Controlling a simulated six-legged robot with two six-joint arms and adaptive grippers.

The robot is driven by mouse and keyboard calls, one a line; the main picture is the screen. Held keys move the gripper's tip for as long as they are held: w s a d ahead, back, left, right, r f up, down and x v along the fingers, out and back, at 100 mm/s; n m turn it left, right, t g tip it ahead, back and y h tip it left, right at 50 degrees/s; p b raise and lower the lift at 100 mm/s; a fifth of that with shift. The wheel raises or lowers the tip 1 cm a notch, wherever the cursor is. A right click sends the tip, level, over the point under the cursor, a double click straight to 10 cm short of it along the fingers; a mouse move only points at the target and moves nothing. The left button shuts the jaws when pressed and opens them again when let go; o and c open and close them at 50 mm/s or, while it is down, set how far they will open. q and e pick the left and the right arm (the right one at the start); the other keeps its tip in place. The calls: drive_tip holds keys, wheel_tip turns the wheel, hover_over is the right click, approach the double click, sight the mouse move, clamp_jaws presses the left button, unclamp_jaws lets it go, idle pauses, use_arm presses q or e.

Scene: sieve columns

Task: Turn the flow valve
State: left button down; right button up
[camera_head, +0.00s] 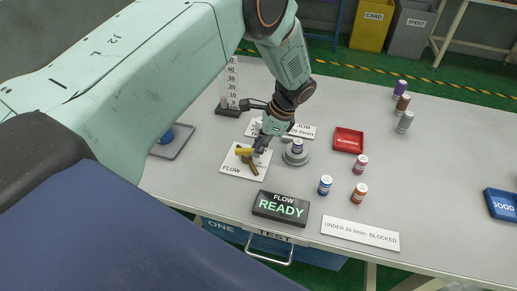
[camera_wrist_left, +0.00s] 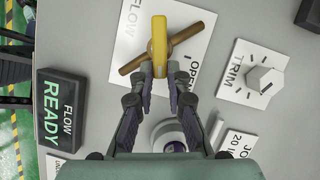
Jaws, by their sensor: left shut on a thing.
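The flow valve has a yellow handle (camera_head: 244,151) and a brown bar (camera_head: 253,168). It sits on a white plate (camera_head: 229,167) marked FLOW. In the left wrist view the yellow handle (camera_wrist_left: 159,40) points toward my gripper, and the brown bar crosses under it at a slant. OPEN is printed on the plate beside it. My left gripper (camera_wrist_left: 160,78) is shut on the near end of the yellow handle, one finger on each side. It also shows in the head view (camera_head: 261,149). My right gripper is not in view.
A round grey stand (camera_head: 296,158) holding a purple-capped column (camera_head: 297,146) is close to the gripper. A FLOW READY display (camera_head: 281,207) stands in front. A scale (camera_head: 231,85) stands behind. A red tray (camera_head: 348,140) and several columns are to the right. A TRIM knob (camera_wrist_left: 264,80) is nearby.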

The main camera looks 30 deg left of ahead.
use_arm(q)
drive_tip(key=n+b, duration=0.1)
drive_tip(key=n, duration=0.1)
drive_tip(key=w+a+n+g+h+b, duration=0.1)
drive_tip(key=n, duration=0.2)
drive_tip(key=shift+w+a+n+g+h, duration=0.15)
drive_tip(key=shift+w+n+g+h, duration=0.05)
drive_tip(key=shift+n+g+h, duration=0.1)
drive_tip(key=n, duration=0.2)
drive_tip(key=a+n+h+b, duration=0.1)
drive_tip(key=n, duration=0.1)
drive_tip(key=shift+w+a+r+g+h+b, duration=0.1)
drive_tip(key=shift+w+a+g+h+b, duration=0.1)
drive_tip(key=shift+g+h+b, duration=0.1)
drive_tip(key=shift+a+n+h, duration=0.3)
drive_tip(key=shift+n+h, duration=0.15)
drive_tip(key=shift+n, duration=0.8)
drive_tip(key=shift+a+n+h, duration=0.3)
drive_tip(key=shift+n+h, duration=0.15)
drive_tip(key=shift+n, duration=0.8)
drive_tip(key=c, duration=1.3)
unclamp_jaws()
drive_tip(key=shift+s, duration=0.1)
drive_tip(key=v, duration=1.2)
